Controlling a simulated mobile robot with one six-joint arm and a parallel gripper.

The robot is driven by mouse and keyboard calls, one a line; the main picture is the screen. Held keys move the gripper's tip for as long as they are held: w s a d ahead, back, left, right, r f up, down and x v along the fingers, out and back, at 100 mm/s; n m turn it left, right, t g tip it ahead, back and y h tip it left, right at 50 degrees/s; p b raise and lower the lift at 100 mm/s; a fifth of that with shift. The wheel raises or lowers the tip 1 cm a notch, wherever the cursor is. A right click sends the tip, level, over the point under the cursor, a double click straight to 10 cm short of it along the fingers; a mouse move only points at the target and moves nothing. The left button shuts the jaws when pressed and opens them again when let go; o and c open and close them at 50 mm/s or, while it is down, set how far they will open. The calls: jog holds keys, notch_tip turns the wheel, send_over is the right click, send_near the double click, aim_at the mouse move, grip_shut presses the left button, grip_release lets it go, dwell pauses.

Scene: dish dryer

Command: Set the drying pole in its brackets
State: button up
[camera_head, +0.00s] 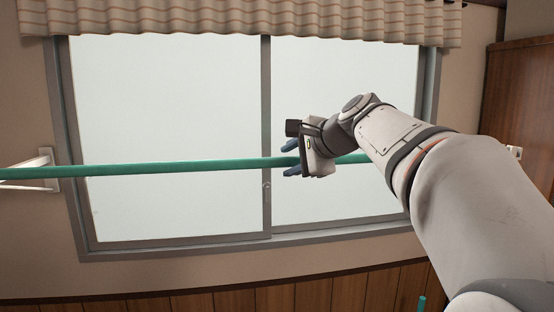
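The drying pole (170,168) is a long teal pole that lies nearly level across the window. Its left part runs past the white left bracket (44,166) on the wall and out of the picture; at this angle I cannot tell whether it rests in the bracket. A small white part at the right (514,152), probably the other bracket, is mostly hidden by my arm. My gripper (291,159) is at the middle of the pole, its blue fingers spread above and below it with gaps showing. The pole's right part goes behind my arm, so its right end is hidden.
The window (165,110) with its grey frame fills the background. A pleated beige valance (240,20) hangs above it, and wood panelling (190,304) is below. A brown wooden cabinet (520,90) stands at the right. A small teal tip (422,303) shows at the bottom.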

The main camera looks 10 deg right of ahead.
jog(key=shift+o, duration=0.6)
jog(key=shift+f, duration=0.1)
jog(key=b+v, duration=0.1)
jog(key=v, duration=0.7)
jog(key=shift+a, duration=0.1)
